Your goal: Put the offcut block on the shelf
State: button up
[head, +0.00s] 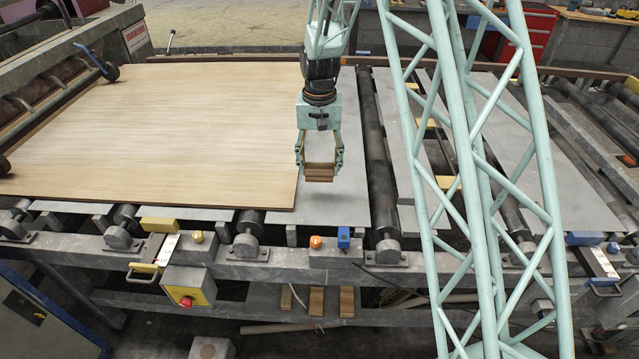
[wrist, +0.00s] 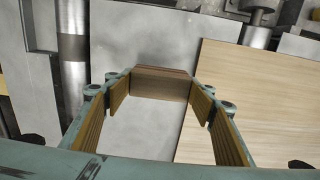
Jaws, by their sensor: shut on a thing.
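My gripper (head: 319,168) hangs over the roller table, just right of the large veneer sheet. It is shut on a brown wooden block, which I take for the offcut block (head: 319,175). The block sits between the fingertips, above a grey plate. In the wrist view the block (wrist: 160,83) spans the gap between the two fingers, and its far side is hidden. The shelf (head: 232,309) seems to be the low grey ledge under the front of the table. Several wooden pieces (head: 317,301) stand or lie on it.
The veneer sheet (head: 170,125) covers the left of the table. Dark rollers (head: 372,130) and grey plates (head: 510,120) lie to the right. The front rail carries an orange knob (head: 316,242), a blue block (head: 344,238) and a red-button box (head: 187,290). My lattice column blocks part of the right side.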

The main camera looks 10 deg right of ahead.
aim_at(320, 175)
jog(key=shift+f, duration=1.8)
jog(key=shift+f, duration=0.1)
jog(key=shift+f+b, duration=0.3)
jog(key=shift+f, duration=1.45)
jog(key=shift+f, duration=0.15)
jog(key=o, duration=0.9)
notch_tip(320, 175, up, 11)
jog(key=shift+r+p, duration=0.15)
jog(key=shift+p, duration=0.35)
jog(key=shift+r, duration=0.5)
